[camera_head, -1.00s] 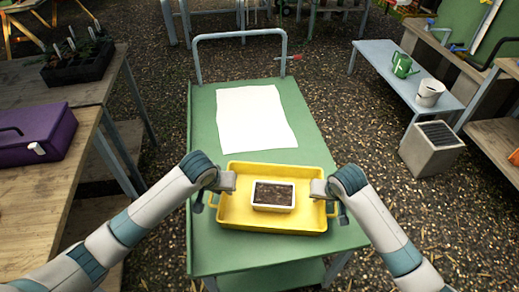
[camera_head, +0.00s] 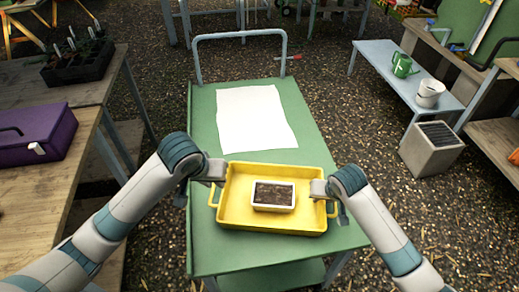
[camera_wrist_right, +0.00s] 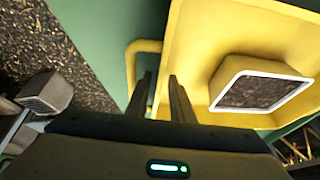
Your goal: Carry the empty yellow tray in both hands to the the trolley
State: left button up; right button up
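The yellow tray (camera_head: 305,222) rests on the green top of the trolley (camera_head: 225,262), near its front end. The tray is not empty: a small white-rimmed container of dark soil (camera_head: 273,195) stands in it. My left gripper (camera_head: 181,198) is left of the tray, clear of its left handle (camera_head: 213,196); its finger gap is too small to make out. My right gripper (camera_head: 343,216) is at the tray's right handle. In the right wrist view its two fingers (camera_wrist_right: 161,98) stand apart, close to the yellow handle (camera_wrist_right: 142,47); whether they touch it cannot be told.
A white sheet (camera_head: 255,118) lies on the trolley behind the tray. The trolley's push bar (camera_head: 240,33) rises at the far end. A wooden bench with a purple box (camera_head: 35,138) is at left. A blue-grey bench (camera_head: 400,75) and a grey bin (camera_head: 432,148) stand at right.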

jog(key=shift+r, duration=0.1)
jog(key=v, duration=1.1)
jog(key=shift+s+r, duration=0.15)
jog(key=shift+r, duration=0.25)
jog(key=shift+s+f, duration=0.1)
jog(key=shift+s, duration=0.05)
